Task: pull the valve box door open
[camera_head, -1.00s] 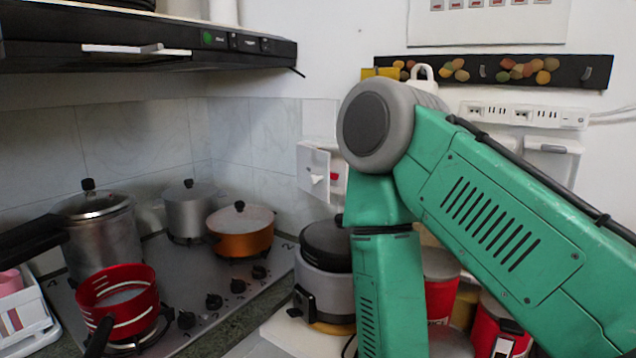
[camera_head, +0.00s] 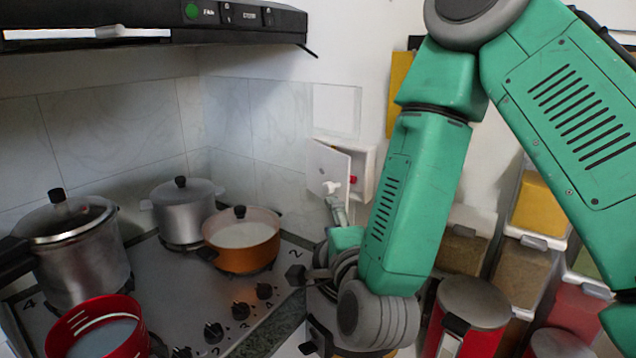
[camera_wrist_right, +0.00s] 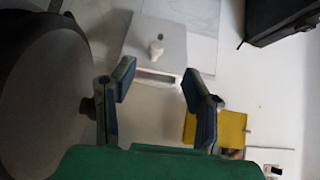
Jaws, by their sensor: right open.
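The valve box (camera_head: 366,172) is a small white box on the wall. Its white door (camera_head: 324,165) stands partly open, hinged out to the left, and a red valve part (camera_head: 353,180) shows inside. A white knob (camera_head: 331,187) is on the door's face. My right gripper (camera_head: 336,207) is just below and in front of the knob. In the right wrist view my right gripper (camera_wrist_right: 158,82) is open, with nothing between its fingers. There the door (camera_wrist_right: 160,28) and knob (camera_wrist_right: 156,49) lie beyond the fingertips. Contact cannot be told. My left gripper is not in view.
The stove (camera_head: 205,290) with an orange pot (camera_head: 240,242), metal pots and a red pan (camera_head: 98,330) is at left. A black hood (camera_head: 150,30) hangs above. A red canister (camera_head: 470,310) and spice dispensers (camera_head: 522,270) stand at right, behind my arm.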

